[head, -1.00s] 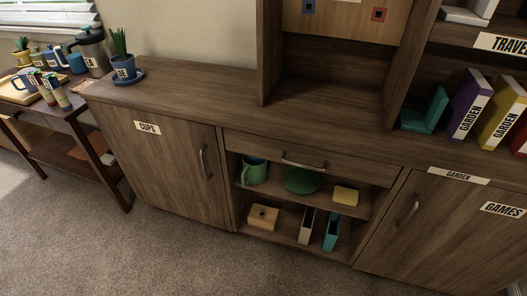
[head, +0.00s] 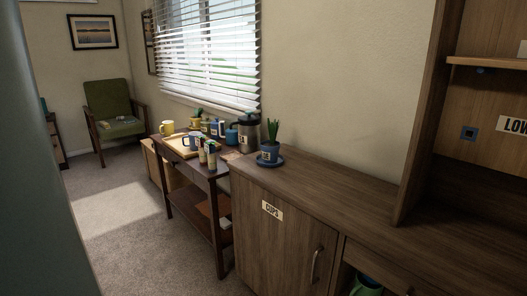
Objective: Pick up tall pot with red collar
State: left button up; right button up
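I cannot make out a red collar on any pot here. A tall dark coffee pot (head: 249,134) with a pale label stands at the right end of the side table, by the wall. A short blue pot with a green plant (head: 269,151) stands on a blue saucer on the cabinet top. A smaller potted plant (head: 196,122) is at the back of the side table. Two slim upright containers (head: 206,153) with coloured bands stand near that table's front edge; their details are too small to read. Neither gripper is in view.
The dark side table (head: 190,170) also bears a tray, a yellow mug (head: 167,128) and several cups. The cabinet (head: 268,235) labelled CUPS adjoins it on the right. A green armchair (head: 113,112) is at the back. Carpet (head: 130,245) in front of the table is clear.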

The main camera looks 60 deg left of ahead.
aim_at(199, 142)
jog(key=u, duration=2.3)
jog(key=i+j, duration=0.15)
jog(key=i, duration=0.05)
